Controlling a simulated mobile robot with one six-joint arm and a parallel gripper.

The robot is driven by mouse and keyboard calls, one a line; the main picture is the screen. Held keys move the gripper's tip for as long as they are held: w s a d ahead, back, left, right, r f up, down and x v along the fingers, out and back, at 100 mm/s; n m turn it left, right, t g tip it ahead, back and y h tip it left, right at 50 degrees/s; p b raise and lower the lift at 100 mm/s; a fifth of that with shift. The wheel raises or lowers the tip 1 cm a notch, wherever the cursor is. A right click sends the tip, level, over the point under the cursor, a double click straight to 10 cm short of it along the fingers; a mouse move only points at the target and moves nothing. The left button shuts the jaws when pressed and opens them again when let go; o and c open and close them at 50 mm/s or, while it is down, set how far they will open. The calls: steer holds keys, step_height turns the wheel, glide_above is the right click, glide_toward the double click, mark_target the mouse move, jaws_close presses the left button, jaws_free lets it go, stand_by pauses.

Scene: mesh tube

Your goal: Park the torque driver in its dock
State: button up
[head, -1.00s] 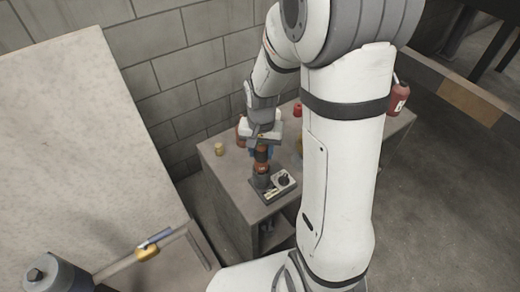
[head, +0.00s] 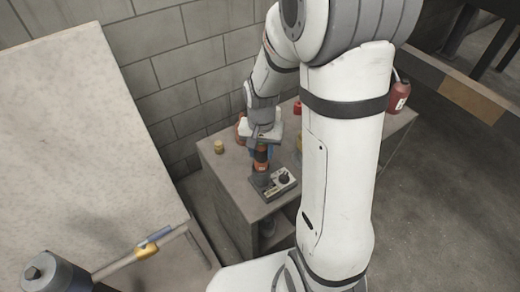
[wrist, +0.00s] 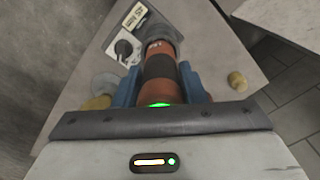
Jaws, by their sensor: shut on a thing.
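The torque driver (head: 261,166), orange with a dark band, stands roughly upright under my gripper (head: 262,151). The blue fingers are shut around the driver's body, one on each side, as the wrist view also shows (wrist: 160,88). A green light glows on the driver by the gripper. The dock (head: 284,187) is a dark plate with a black knob and a pale label on the bench top. The driver's lower end is at the grey socket (wrist: 164,35) on the dock's side. How deep it sits inside cannot be told.
A block wall (head: 190,85) rises behind. My arm hides the middle of the bench.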

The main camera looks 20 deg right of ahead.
steer(key=shift+f+b, duration=0.45)
steer(key=shift+f, duration=0.1)
stand_by(0.4)
steer(key=o, duration=1.2)
steer(key=shift+c, duration=0.2)
steer(key=shift+r, duration=0.15)
step_height(320, 180, up, 8)
steer(key=shift+f, duration=0.2)
steer(key=shift+r, duration=0.1)
steer(key=s+r+n+t, duration=0.2)
steer(key=s+r+n, duration=0.3)
steer(key=s, duration=0.8)
steer(key=shift+s+r+t, duration=0.15)
steer(key=shift+r+t, duration=0.25)
steer(key=shift+r, duration=1.05)
